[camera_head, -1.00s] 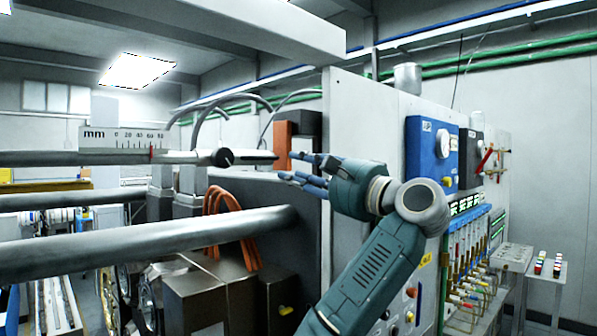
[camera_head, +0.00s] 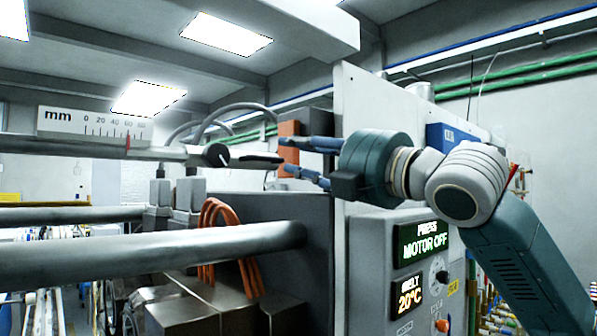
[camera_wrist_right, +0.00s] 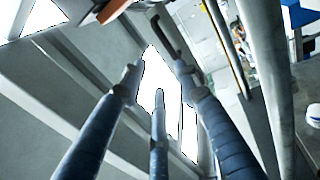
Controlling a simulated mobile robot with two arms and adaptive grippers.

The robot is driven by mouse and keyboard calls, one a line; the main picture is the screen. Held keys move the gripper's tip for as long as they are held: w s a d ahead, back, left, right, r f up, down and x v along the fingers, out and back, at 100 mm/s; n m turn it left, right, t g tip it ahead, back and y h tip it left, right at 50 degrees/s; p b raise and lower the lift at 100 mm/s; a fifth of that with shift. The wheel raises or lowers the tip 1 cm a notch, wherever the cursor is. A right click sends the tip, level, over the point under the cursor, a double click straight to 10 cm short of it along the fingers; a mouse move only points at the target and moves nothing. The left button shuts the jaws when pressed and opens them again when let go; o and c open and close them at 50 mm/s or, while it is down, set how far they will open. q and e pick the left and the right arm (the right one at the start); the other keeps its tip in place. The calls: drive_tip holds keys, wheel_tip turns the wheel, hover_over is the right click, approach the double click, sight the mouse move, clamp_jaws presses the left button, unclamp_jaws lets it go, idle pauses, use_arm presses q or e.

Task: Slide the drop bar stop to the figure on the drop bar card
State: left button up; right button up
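A white mm scale plate (camera_head: 95,122) stands above a long grey bar (camera_head: 70,147) at the left of the head view. A thin red pointer (camera_head: 128,142) sits near the figure 60. A dark round knob (camera_head: 216,155) with a black lever (camera_head: 256,161) is at the bar's right end. My right gripper (camera_head: 284,157) is open, its blue fingers pointing left at the lever's tip; I cannot tell whether they touch it. The wrist view shows the fingers spread and empty (camera_wrist_right: 158,78). I cannot make out a drop bar card. My left gripper is out of view.
An orange block (camera_head: 289,141) is behind the fingertips. A tall pale cabinet with a display reading MOTOR OFF (camera_head: 425,246) stands behind my right arm. Two thick grey rails, the nearer one (camera_head: 150,250) larger, run below the bar. Orange hoses (camera_head: 228,240) hang over the machine.

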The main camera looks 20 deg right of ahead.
sight(268, 157)
drive_tip(key=shift+n, duration=0.5)
drive_tip(key=p+x, duration=0.1)
drive_tip(key=x, duration=0.2)
drive_tip(key=f+p+x, duration=0.1)
drive_tip(key=p+x, duration=0.1)
drive_tip(key=x, duration=0.1)
drive_tip(key=p+x, duration=0.1)
drive_tip(key=x, duration=0.2)
drive_tip(key=shift+w+d+f+p, duration=0.15)
drive_tip(key=shift+w+p, duration=0.05)
drive_tip(key=shift+w, duration=0.15)
drive_tip(key=shift+w+d+f+p, duration=0.1)
drive_tip(key=shift+w+f+p, duration=0.05)
drive_tip(key=shift+w, duration=0.2)
drive_tip(key=shift+w+a, duration=0.1)
drive_tip(key=shift+w, duration=0.25)
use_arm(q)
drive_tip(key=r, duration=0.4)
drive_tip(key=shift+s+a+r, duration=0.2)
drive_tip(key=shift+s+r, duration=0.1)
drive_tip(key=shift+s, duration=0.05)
use_arm(e)
drive_tip(key=shift+a, duration=0.1)
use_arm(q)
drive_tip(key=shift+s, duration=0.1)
